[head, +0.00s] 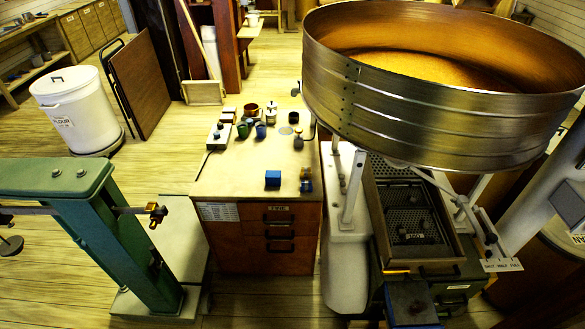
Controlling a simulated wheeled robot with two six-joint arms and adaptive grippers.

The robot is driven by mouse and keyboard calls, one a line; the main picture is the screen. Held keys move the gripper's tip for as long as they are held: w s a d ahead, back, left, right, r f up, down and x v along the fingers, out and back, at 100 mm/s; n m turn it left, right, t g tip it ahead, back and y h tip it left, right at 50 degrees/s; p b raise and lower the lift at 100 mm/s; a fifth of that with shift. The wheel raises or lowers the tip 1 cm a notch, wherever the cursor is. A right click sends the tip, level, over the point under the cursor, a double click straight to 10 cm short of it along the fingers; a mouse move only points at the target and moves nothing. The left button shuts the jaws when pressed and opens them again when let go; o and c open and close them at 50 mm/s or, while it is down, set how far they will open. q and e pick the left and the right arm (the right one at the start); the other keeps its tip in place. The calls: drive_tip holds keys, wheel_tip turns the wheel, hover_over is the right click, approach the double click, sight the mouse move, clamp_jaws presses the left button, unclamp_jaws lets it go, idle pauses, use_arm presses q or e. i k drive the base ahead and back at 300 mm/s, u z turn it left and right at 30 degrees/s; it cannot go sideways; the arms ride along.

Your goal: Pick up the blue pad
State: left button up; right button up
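A small bright blue block (273,178) lies near the front edge of the wooden cabinet's top (230,173); it is the most pad-like blue thing, but I cannot tell for sure that it is the blue pad. A dark flat piece with blue edges (411,302) shows at the bottom, in front of the sieve machine. Neither of my grippers is in the head view.
A large round metal sieve (430,115) overhangs the machine right of the cabinet. Small jars and a white tray (218,135) stand at the cabinet top's back. A green scale (110,230) stands left. A white flour bin (78,115) stands farther back.

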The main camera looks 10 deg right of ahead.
sight(273, 178)
drive_tip(key=u, duration=0.05)
drive_tip(key=i, duration=1.6)
drive_tip(key=u, duration=0.1)
